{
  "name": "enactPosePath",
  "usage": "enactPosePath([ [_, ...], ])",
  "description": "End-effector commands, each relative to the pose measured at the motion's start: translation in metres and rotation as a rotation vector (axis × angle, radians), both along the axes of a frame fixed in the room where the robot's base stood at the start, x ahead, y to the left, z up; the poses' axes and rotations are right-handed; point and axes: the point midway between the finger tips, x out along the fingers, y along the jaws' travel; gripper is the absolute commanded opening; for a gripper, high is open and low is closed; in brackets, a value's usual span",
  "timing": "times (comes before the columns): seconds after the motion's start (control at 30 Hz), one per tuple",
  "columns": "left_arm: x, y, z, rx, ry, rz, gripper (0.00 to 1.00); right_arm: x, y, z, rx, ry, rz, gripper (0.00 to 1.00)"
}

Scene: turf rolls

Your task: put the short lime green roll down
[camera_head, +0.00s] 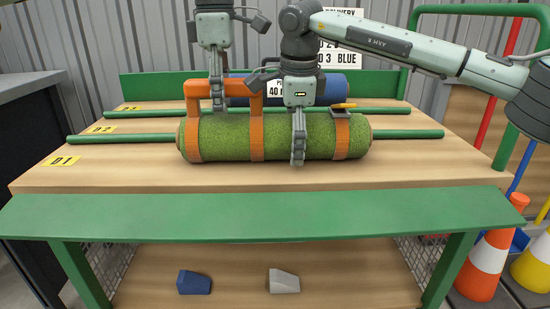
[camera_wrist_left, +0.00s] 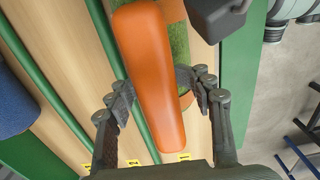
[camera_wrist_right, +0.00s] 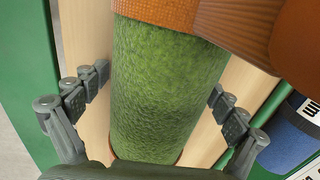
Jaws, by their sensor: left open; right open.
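My right gripper (camera_head: 298,150) is at the roll's right half. In the right wrist view its fingers are spread either side of the turf (camera_wrist_right: 160,85), apart from it. The roll's underside is hidden.
A blue roll (camera_head: 335,87) lies behind. A green front ledge (camera_head: 260,215) borders the bench. Blue (camera_head: 194,283) and grey (camera_head: 284,281) blocks sit on the lower shelf. Cones (camera_head: 488,262) stand at right.

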Motion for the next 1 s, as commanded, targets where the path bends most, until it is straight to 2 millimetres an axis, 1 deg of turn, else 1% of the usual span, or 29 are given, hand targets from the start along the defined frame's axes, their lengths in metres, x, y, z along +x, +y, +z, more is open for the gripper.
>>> enactPosePath([
  [0.07, 0.000, -0.001, 0.006, -0.001, -0.002, 0.000, 0.48, 0.000, 0.000, 0.000, 0.000, 0.000, 0.000, 0.97],
  [0.17, 0.001, -0.001, 0.020, -0.002, -0.004, 0.000, 0.48, 0.000, 0.000, 0.000, 0.000, 0.000, 0.000, 0.97],
  [0.27, 0.001, -0.001, 0.041, -0.003, -0.004, 0.002, 0.48, 0.000, 0.000, 0.000, 0.000, 0.000, 0.000, 0.97],
  [0.4, 0.001, -0.002, 0.074, -0.002, -0.003, 0.001, 0.48, 0.000, 0.000, 0.000, 0.000, 0.000, 0.000, 0.97],
  [0.5, 0.000, -0.001, 0.093, -0.002, 0.001, 0.003, 0.48, 0.000, 0.000, 0.000, 0.000, 0.000, 0.000, 0.97],
  [0.7, 0.001, 0.000, 0.111, 0.002, 0.002, 0.002, 0.48, 0.000, 0.000, 0.000, 0.000, 0.000, 0.000, 0.97],
  [0.87, 0.000, 0.000, 0.118, 0.001, 0.000, 0.000, 0.48, 0.000, 0.000, 0.001, 0.000, 0.000, 0.000, 0.97],
  [0.97, 0.000, 0.000, 0.119, 0.001, 0.000, 0.000, 0.48, -0.001, 0.000, 0.007, 0.001, -0.001, 0.000, 0.97],
  [1.0, 0.000, 0.000, 0.119, 0.001, 0.000, 0.000, 0.48, -0.002, 0.000, 0.012, 0.001, -0.002, 0.000, 0.97],
])
